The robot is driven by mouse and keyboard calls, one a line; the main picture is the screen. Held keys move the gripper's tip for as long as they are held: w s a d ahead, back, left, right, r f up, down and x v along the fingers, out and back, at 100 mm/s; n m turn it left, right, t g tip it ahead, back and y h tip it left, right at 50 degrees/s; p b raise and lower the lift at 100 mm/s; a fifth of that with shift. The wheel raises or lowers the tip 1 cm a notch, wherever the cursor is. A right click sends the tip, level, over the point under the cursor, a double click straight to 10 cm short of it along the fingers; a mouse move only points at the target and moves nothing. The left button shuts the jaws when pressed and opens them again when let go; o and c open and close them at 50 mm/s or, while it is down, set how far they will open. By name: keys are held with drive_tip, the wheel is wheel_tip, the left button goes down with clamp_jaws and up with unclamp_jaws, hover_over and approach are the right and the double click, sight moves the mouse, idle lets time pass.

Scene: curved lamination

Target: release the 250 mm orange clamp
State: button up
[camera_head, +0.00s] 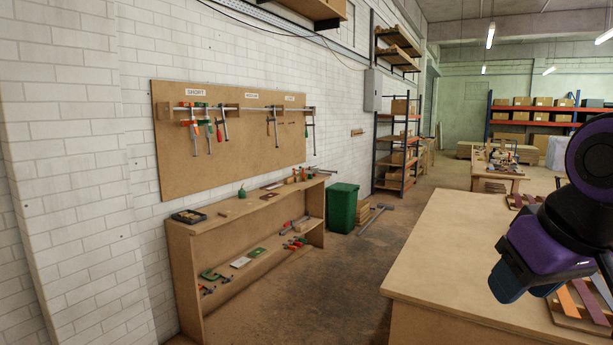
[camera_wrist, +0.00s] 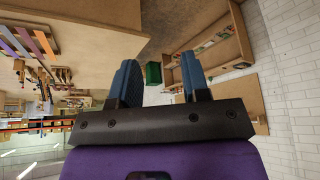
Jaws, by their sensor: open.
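My gripper (camera_head: 522,284) is at the right of the head view, above the near workbench. In the wrist view its two blue fingers (camera_wrist: 161,84) stand apart with nothing between them. Several clamps with orange-red or green handles hang from a rail (camera_head: 244,108) on the wall board, far from my gripper. More orange-handled clamps (camera_head: 290,246) lie on the lower shelf of the cabinet below. I cannot tell which of these is the 250 mm orange clamp. No clamp touches my gripper.
The near workbench (camera_head: 450,240) fills the lower right, with coloured wood strips (camera_head: 568,301) beside my gripper. A low cabinet (camera_head: 185,265) stands along the wall. A green bin (camera_head: 342,207) stands past its end. Open floor lies between cabinet and bench.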

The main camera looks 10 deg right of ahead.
drive_tip(key=shift+c, duration=0.2)
clamp_jaws()
idle(1.5)
